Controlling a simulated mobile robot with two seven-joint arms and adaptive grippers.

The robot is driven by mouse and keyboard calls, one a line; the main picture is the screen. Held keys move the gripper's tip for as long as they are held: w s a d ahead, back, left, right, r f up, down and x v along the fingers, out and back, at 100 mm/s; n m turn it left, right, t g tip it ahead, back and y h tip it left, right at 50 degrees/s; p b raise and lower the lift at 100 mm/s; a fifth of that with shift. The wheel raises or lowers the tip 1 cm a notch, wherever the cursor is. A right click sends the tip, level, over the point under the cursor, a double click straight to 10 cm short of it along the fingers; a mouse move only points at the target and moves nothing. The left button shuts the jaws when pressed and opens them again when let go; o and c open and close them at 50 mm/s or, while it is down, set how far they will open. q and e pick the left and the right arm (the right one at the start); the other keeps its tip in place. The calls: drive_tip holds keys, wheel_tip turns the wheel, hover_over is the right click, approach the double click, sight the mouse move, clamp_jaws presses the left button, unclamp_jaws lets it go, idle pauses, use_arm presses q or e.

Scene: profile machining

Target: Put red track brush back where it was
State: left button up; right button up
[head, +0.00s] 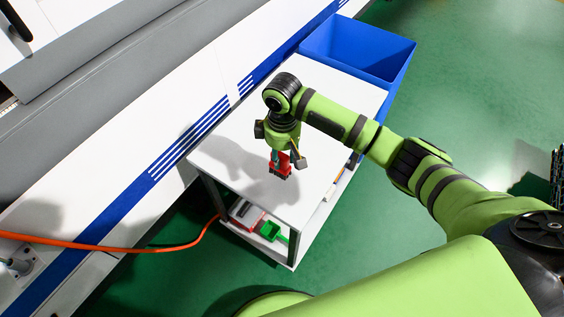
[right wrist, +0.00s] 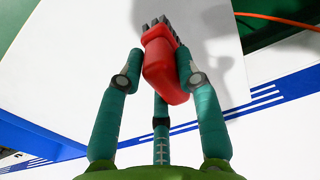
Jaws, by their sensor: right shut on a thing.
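The red track brush (head: 281,163) is in my right gripper (head: 285,158), over the white table top (head: 220,150). In the right wrist view the red brush (right wrist: 162,65) sits between the teal fingers of the right gripper (right wrist: 158,75), with its dark bristles pointing away from the palm. The gripper is shut on it. The brush's shadow falls on the table beside it; I cannot tell the exact gap to the surface. My left gripper is not in view.
A blue bin (head: 357,50) stands beyond the table's far end. A lower shelf holds a green item (head: 268,230) and a red one. A white machine with blue stripes runs along the left. An orange cable (head: 110,247) reaches the table. The table top is otherwise mostly clear.

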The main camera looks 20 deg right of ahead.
sight(282, 164)
drive_tip(key=shift+w+f, duration=0.15)
drive_tip(key=shift+f, duration=1.95)
drive_tip(key=shift+f, duration=0.15)
drive_tip(key=o, duration=1.1)
wheel_tip(282, 164, up, 12)
drive_tip(key=shift+r, duration=0.15)
